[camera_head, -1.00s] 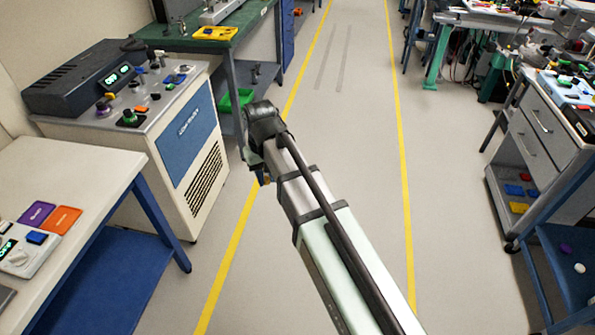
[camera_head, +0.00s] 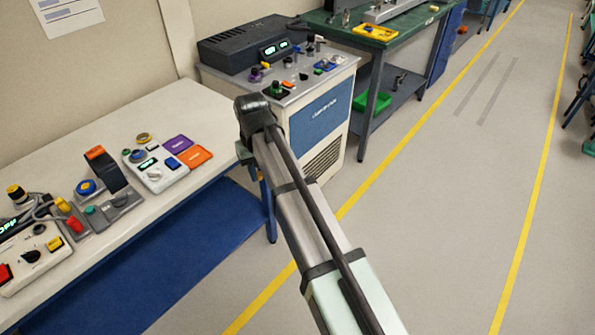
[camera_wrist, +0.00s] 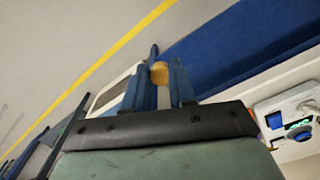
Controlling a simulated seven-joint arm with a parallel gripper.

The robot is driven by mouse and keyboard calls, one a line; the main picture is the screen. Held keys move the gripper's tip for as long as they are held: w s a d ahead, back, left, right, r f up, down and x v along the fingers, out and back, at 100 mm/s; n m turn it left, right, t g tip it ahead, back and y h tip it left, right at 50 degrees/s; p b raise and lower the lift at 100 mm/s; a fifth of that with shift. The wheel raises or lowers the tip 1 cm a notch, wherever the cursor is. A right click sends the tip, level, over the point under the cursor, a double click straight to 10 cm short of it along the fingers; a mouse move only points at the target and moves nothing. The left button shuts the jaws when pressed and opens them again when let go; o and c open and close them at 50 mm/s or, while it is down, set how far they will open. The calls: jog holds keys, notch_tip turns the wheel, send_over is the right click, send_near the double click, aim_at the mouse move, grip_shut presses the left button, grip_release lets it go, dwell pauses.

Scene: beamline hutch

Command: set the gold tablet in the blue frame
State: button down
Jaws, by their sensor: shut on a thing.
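The gold tablet (camera_wrist: 160,73) shows in the wrist view as a small rounded gold piece between the tips of my gripper (camera_wrist: 158,80). The two blue-looking fingers are shut on it, one on each side. It is held in the air, with floor and a blue shelf behind it. In the head view the end of my arm is in front of the white bench's right end, and the fingers and tablet are mostly hidden behind the wrist. I cannot make out a blue frame for certain in either view.
A white bench (camera_head: 150,105) at left carries a control panel (camera_head: 160,170), purple (camera_head: 178,145) and orange (camera_head: 195,156) squares, and several devices. A blue shelf (camera_head: 185,250) is below. A white cabinet (camera_head: 335,110) and green table (camera_head: 400,42) stand behind. The floor (camera_head: 430,220) at right is clear.

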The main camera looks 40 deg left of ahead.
jog(key=s+a+r+n, duration=0.2)
jog(key=s+a+n, duration=0.1)
jog(key=s+a, duration=1.25)
jog(key=s+a+r+n, duration=0.2)
jog(key=s+a, duration=1)
jog(key=s, duration=0.6)
notch_tip(320, 180, up, 2)
send_over(86, 186)
jog(key=shift+f, duration=0.15)
jog(key=shift+f, duration=3.25)
jog(key=shift+f, duration=0.6)
jog(key=c, duration=0.8)
grip_release()
jog(key=shift+c, duration=0.2)
